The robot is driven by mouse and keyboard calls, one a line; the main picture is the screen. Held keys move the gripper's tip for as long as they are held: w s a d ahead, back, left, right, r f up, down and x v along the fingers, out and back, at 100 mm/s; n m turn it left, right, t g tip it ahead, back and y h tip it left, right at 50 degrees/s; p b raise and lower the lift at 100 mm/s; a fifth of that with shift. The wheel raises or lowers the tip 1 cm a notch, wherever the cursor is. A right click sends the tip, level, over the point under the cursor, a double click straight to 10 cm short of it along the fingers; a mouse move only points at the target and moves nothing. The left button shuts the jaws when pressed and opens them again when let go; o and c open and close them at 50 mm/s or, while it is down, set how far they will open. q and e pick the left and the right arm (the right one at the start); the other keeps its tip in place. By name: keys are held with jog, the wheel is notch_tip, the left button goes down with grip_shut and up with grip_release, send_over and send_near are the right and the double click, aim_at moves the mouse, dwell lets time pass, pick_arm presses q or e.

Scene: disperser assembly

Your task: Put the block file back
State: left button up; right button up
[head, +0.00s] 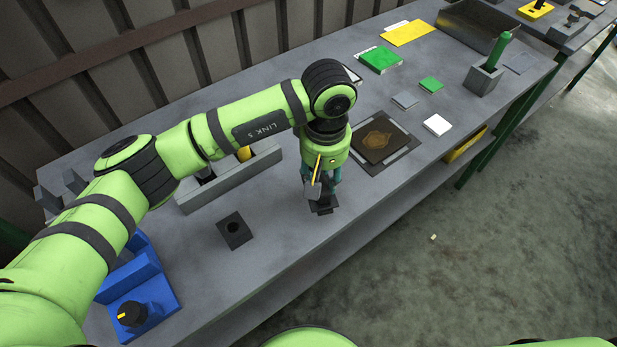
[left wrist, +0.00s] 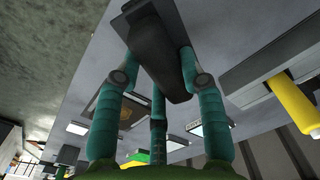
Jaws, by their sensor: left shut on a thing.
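My left gripper (head: 322,190) is above the grey bench and shut on a dark grey block-like piece, which I take to be the block file (head: 323,204). In the left wrist view, the green-blue fingers (left wrist: 155,82) close around the block file (left wrist: 155,40), which is dark and elongated with a wider flat end. The gripper hides part of it in the head view. My right gripper is not in view.
A dark square block with a hole (head: 234,231) sits left of the gripper. A long grey rack (head: 230,182) stands behind, with a yellow-handled thing (left wrist: 293,100) at it. A brown plate on a dark mat (head: 376,137) lies to the right. A blue fixture (head: 145,283) is at lower left.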

aim_at(310, 169)
pick_arm(q)
jog(key=shift+w+a+f+p, duration=0.2)
jog(key=shift+w+a+f, duration=0.15)
jog(key=shift+a, duration=0.2)
jog(key=shift+w+a+f+p, duration=0.15)
jog(key=shift+w+a+f, duration=0.15)
jog(key=shift+a, duration=0.2)
jog(key=shift+w+a+f, duration=0.1)
jog(key=shift+w+f, duration=0.05)
jog(key=shift+f, duration=0.05)
notch_tip(310, 169, down, 3)
jog(key=shift+f+p, duration=0.1)
jog(key=shift+p, duration=0.85)
jog(key=shift+f, duration=0.45)
jog(key=shift+f+b, duration=0.2)
jog(key=shift+b, duration=0.1)
jog(key=o, duration=1.1)
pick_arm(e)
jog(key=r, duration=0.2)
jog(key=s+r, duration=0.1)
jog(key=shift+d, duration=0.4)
pick_arm(q)
jog(key=shift+r, duration=0.1)
